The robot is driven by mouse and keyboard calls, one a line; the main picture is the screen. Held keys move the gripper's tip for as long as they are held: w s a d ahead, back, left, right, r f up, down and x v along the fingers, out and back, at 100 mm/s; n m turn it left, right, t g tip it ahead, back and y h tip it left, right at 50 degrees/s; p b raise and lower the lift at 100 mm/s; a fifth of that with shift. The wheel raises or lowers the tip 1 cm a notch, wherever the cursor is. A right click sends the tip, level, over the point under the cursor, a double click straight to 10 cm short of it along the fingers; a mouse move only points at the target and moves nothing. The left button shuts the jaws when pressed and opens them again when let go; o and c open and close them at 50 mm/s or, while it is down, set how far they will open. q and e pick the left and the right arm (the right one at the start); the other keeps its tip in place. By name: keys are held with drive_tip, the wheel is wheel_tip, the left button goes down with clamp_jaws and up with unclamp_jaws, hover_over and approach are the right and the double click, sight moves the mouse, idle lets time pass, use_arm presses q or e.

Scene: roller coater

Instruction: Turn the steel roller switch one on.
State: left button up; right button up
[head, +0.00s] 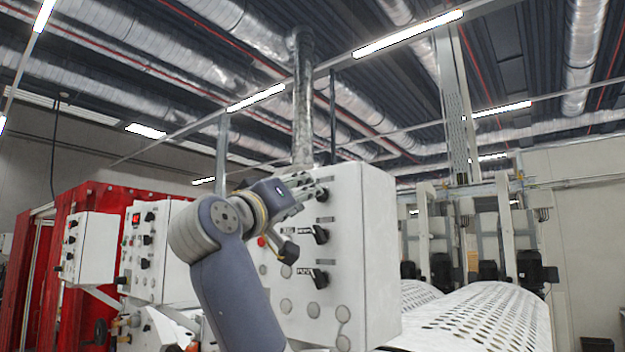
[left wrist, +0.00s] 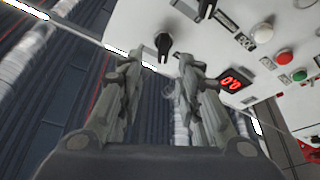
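A white control box (head: 370,250) stands at the centre of the head view, with several black rotary switches on its face. One switch (head: 320,234) is at mid-height and another (head: 318,278) is below it. Labels beside them are too small to read, so I cannot tell which is steel roller switch one. My left gripper (head: 316,186) is at the upper part of this face. In the left wrist view it is open and empty (left wrist: 159,66), with a black switch (left wrist: 163,46) just beyond the gap between its fingertips, seemingly apart from them. My right gripper is not in view.
The panel also has a red lit display (left wrist: 236,80), a red button (left wrist: 284,57) and a green button (left wrist: 299,76). More white switch boxes (head: 92,248) stand at left by red machinery (head: 75,215). A perforated white sheet (head: 485,320) lies at right.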

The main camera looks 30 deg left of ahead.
use_arm(q)
drive_tip(key=p+x, duration=0.2)
drive_tip(key=x, duration=0.4)
drive_tip(key=shift+w+f+p, duration=0.25)
drive_tip(key=shift+w+p, duration=0.1)
drive_tip(key=shift+p, duration=0.05)
drive_tip(key=shift+w, duration=0.1)
drive_tip(key=shift+c, duration=1.2)
clamp_jaws()
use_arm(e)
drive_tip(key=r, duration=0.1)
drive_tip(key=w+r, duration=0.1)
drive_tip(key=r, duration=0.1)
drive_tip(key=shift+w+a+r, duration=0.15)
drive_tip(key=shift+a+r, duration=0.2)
